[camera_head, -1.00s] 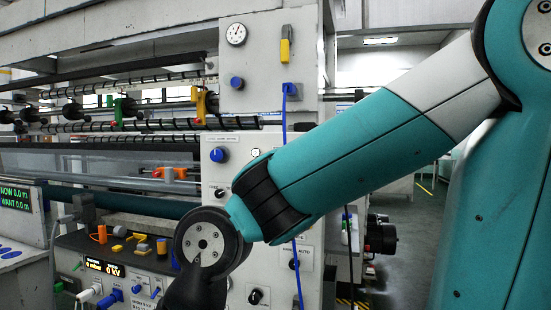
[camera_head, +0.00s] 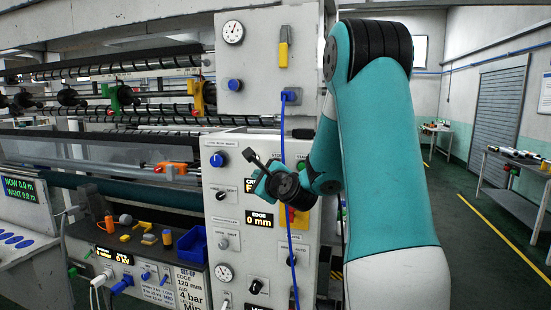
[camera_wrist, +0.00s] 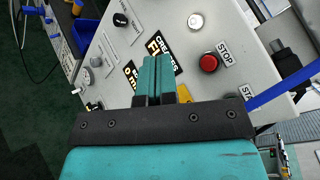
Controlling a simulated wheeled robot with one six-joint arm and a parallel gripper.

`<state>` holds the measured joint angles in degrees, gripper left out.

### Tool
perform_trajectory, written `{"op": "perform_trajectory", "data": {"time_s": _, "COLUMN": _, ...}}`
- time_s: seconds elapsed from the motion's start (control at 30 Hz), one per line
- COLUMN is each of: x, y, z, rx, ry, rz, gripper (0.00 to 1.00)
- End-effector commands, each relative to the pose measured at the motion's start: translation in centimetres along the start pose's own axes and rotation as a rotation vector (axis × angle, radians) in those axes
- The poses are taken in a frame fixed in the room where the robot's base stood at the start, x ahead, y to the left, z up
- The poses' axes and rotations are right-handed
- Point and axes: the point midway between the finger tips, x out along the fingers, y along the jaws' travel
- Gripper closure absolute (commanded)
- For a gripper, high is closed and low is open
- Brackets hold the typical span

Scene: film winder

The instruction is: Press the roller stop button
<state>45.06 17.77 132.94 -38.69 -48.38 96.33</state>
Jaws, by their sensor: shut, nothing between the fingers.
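My gripper (camera_wrist: 157,62) is shut and empty, its two teal fingers side by side over the grey control panel in the wrist view. In the head view my gripper (camera_head: 262,186) is in front of the panel's upper right part. A round red button (camera_wrist: 208,62) with a STOP label beside it lies to the right of the fingertips in the wrist view, apart from them. I cannot read which button is the roller's. In the head view my arm hides these buttons.
A white button (camera_wrist: 195,20) sits above the red one. A blue cable (camera_head: 283,130) hangs down the panel's front. Knobs and displays, such as EDGE 0 mm (camera_head: 259,219), cover the panel (camera_head: 236,236). A blue bin (camera_head: 193,244) stands at left.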

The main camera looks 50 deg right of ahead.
Motion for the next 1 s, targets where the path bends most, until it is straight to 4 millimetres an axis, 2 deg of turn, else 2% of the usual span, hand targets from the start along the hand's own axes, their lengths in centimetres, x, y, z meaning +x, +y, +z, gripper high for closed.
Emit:
{"op": "perform_trajectory", "data": {"time_s": 0.1, "x": 0.0, "y": -0.8, "z": -0.6, "rx": 0.031, "ry": 0.010, "rz": -0.028, "gripper": 1.00}}
{"op": "perform_trajectory", "data": {"time_s": 0.53, "x": 0.4, "y": -1.0, "z": -0.8, "rx": 0.029, "ry": 0.008, "rz": -0.029, "gripper": 1.00}}
{"op": "perform_trajectory", "data": {"time_s": 1.0, "x": 4.4, "y": -4.2, "z": -4.0, "rx": 0.029, "ry": 0.009, "rz": -0.029, "gripper": 1.00}}
